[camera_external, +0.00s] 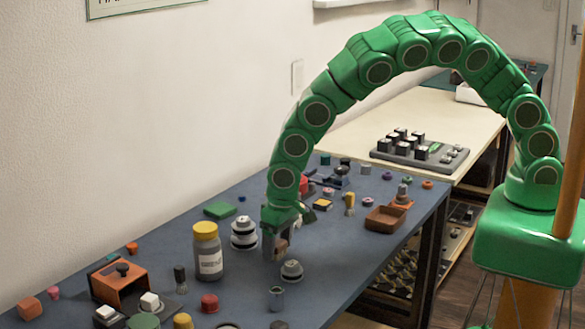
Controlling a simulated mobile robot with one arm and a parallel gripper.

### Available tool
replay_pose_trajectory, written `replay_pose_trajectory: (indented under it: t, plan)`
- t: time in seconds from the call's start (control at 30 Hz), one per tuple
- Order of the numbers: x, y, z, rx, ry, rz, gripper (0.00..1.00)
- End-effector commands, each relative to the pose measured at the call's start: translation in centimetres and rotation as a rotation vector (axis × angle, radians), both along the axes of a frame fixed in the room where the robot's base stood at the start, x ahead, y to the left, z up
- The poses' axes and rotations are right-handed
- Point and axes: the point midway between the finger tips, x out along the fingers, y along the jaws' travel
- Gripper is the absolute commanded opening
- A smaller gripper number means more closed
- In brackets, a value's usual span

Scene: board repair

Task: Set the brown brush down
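My gripper (275,245) points down over the blue-grey bench, between the white-and-dark stacked round parts and a low grey knobbed part. A small brown piece (283,244) shows at its fingers; it looks like the brown brush, held upright and mostly hidden by the fingers. I cannot tell whether its lower end touches the bench. Another brush with a yellow handle (349,204) stands to the right, and a dark brush (180,279) stands to the left.
A jar with a yellow lid (207,252), the stacked round parts (244,233) and the grey knobbed part (291,271) stand close to my gripper. A brown tray (385,219) lies near the right edge. The blue-grey bench (340,255) is clear right of the knobbed part.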

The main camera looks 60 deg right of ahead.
Motion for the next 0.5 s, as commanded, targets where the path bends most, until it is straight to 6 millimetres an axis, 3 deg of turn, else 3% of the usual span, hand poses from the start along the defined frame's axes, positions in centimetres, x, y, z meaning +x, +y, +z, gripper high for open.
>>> replay_pose_trajectory:
  t: [0.03,0.3,0.5]
  plan:
    - [0.00,0.00,0.01,0.000,0.000,0.000,0.59]
    - [0.01,0.01,0.03,0.000,0.000,0.000,0.20]
    - [0.01,0.01,0.09,0.000,0.000,0.000,0.20]
